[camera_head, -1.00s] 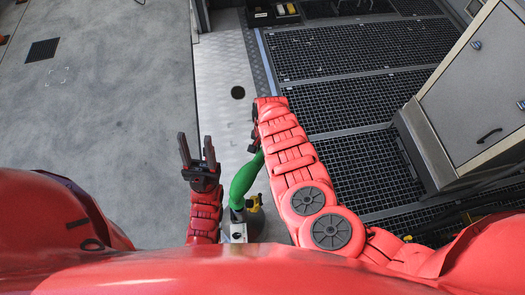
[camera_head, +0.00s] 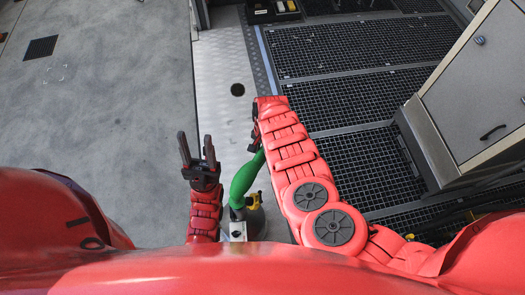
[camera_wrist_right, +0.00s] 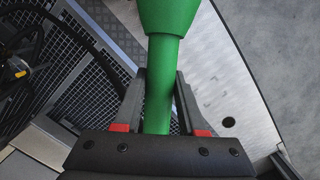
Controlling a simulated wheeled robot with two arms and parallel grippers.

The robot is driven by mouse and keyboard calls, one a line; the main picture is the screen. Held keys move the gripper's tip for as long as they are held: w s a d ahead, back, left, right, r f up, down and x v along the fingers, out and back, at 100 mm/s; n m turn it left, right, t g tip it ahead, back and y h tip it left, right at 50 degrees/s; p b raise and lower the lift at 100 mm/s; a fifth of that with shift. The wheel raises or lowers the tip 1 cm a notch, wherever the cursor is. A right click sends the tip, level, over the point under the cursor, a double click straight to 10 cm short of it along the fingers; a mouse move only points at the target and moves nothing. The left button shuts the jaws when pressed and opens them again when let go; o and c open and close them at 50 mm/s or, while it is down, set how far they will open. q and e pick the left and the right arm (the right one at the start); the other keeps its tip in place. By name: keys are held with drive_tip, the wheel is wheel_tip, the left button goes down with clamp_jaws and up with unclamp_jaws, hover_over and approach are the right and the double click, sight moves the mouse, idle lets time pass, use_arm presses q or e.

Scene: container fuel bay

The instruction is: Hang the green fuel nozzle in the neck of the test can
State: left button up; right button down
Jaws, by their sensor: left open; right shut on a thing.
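The green fuel nozzle (camera_head: 243,180) stands in the lower middle of the head view. My right gripper (camera_wrist_right: 160,100) is shut on it; the two dark fingers lie on either side of its green tube in the right wrist view (camera_wrist_right: 162,75). In the head view my right gripper is mostly hidden by its own arm. A grey rounded body, which looks like the test can (camera_head: 257,226), shows below the nozzle, partly covered by my body. I cannot tell whether the nozzle's lower end is in the neck. My left gripper (camera_head: 197,152) is open and empty, left of the nozzle.
A yellow part (camera_head: 253,200) sits beside the nozzle's lower end. A grey cabinet (camera_head: 470,95) stands at the right. Dark floor grating (camera_head: 350,100) lies right of a metal strip (camera_head: 220,80).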

drive_tip(key=shift+f+b, duration=0.3)
drive_tip(key=shift+f, duration=0.2)
drive_tip(key=shift+f+b, duration=2.15)
drive_tip(key=shift+f, duration=0.2)
drive_tip(key=shift+c, duration=2)
unclamp_jaws()
drive_tip(key=shift+r, duration=0.1)
